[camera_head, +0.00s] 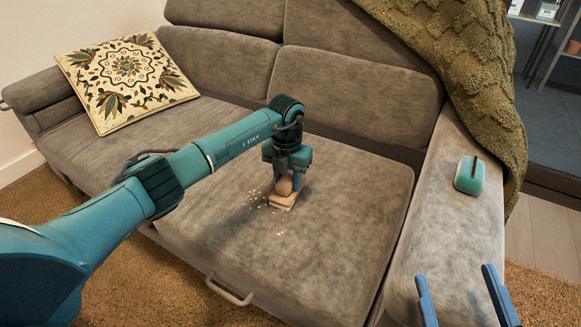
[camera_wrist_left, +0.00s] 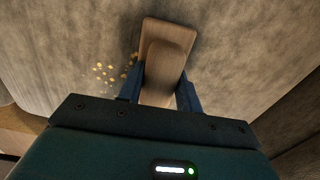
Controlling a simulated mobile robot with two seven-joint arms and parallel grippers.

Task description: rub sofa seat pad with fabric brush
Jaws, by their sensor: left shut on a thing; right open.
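The sofa seat pad (camera_head: 333,215) is grey-brown, and it fills most of the left wrist view (camera_wrist_left: 230,60). Pale yellow crumbs (camera_head: 254,197) lie on it, just left of the brush; they also show in the left wrist view (camera_wrist_left: 108,72). My left gripper (camera_head: 287,182) points down over the pad and is shut on the wooden handle of the fabric brush (camera_head: 281,202). In the left wrist view the brush (camera_wrist_left: 166,62) sits between the blue fingers, low at the pad; its bristles are hidden. My right gripper (camera_head: 458,298) is open and empty near the sofa's right arm.
A patterned cushion (camera_head: 125,80) leans at the sofa's left end. A green blanket (camera_head: 470,75) drapes over the right back corner. A teal object with a dark slot (camera_head: 469,175) rests on the right armrest. A shag rug (camera_head: 40,205) covers the floor.

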